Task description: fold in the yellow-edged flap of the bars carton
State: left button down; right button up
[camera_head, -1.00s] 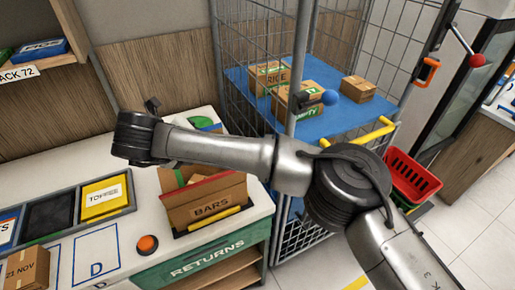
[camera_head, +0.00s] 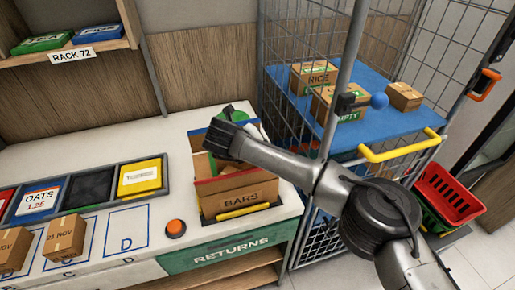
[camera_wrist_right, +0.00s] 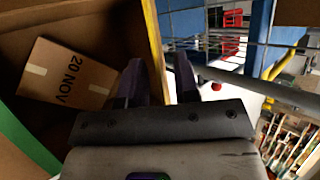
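The brown bars carton (camera_head: 240,194) stands at the right end of the white counter, open at the top. A red edge runs along its front and a blue edge shows at its left. In the right wrist view, a yellow edge (camera_wrist_right: 152,35) of the carton runs up between the two fingers of my right gripper (camera_wrist_right: 158,78). The gripper is open, one finger on each side of that edge; contact cannot be told. A small box marked 20 NOV (camera_wrist_right: 68,75) lies inside the carton. My right arm hides part of the carton in the head view. My left gripper is not in view.
An orange button (camera_head: 176,228) sits left of the carton. Bins, including one with a yellow label card (camera_head: 140,178), and small boxes (camera_head: 65,238) stand further left. A wire cage with a blue shelf (camera_head: 352,118) and boxes is close on the right.

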jog(key=shift+w+d+f, duration=0.15)
jog(key=shift+f, duration=0.05)
grip_shut()
dwell(0.4)
